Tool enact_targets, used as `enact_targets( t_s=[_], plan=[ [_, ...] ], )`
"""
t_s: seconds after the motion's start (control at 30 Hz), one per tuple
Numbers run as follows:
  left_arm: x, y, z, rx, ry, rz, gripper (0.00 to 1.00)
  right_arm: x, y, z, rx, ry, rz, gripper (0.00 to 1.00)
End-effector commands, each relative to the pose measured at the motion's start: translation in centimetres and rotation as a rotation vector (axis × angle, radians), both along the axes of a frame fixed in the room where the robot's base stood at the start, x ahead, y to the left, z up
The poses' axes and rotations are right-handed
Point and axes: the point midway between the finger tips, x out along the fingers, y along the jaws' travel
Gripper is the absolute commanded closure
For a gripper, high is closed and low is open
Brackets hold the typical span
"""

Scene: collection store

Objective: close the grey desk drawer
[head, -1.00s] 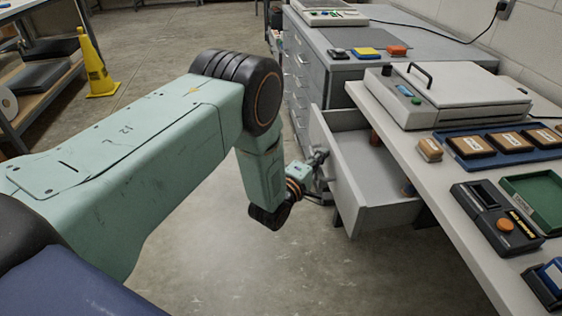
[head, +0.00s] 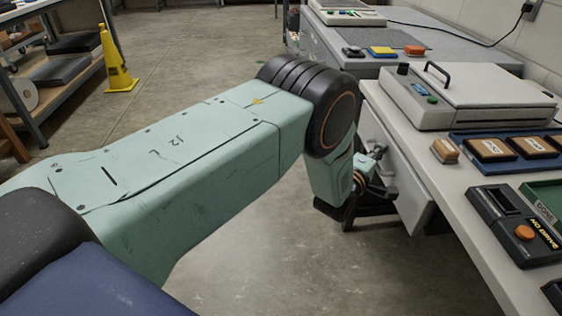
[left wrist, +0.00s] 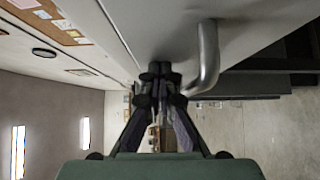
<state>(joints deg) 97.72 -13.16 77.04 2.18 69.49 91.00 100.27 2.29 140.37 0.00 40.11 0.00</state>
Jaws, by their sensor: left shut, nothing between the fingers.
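The grey desk drawer (head: 412,192) is under the front edge of the white-topped desk, its front panel close to that edge. Its inside does not show now; I cannot tell whether a small gap is left. My left gripper (head: 379,153) is at the drawer front, partly hidden by my own arm. In the left wrist view the gripper (left wrist: 160,72) is shut and empty, its tips at the grey panel (left wrist: 150,25) beside the curved metal handle (left wrist: 208,60). The fingers are not around the handle. My right gripper is not in view.
On the desk are a grey lidded device (head: 470,95), a small tan block (head: 445,150), a blue tray (head: 490,169) and a black device with an orange button (head: 515,225). A grey cabinet (head: 330,45) stands behind. The floor left of the desk is clear up to a yellow sign (head: 117,65).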

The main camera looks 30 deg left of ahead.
Motion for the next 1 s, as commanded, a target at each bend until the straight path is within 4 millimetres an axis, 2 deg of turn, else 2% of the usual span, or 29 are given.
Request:
enact_targets(
  t_s=[0.1,0.3,1.0],
  plan=[
    [0.7,-1.1,-0.1,0.0,-0.001,-0.001,1.0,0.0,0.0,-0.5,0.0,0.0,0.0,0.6],
    [1.2,-1.9,0.0,0.0,0.0,-0.001,1.0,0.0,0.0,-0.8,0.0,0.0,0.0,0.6],
    [1.4,-2.1,0.4,0.002,-0.007,-0.009,1.0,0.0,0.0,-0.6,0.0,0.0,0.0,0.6]
  ],
)
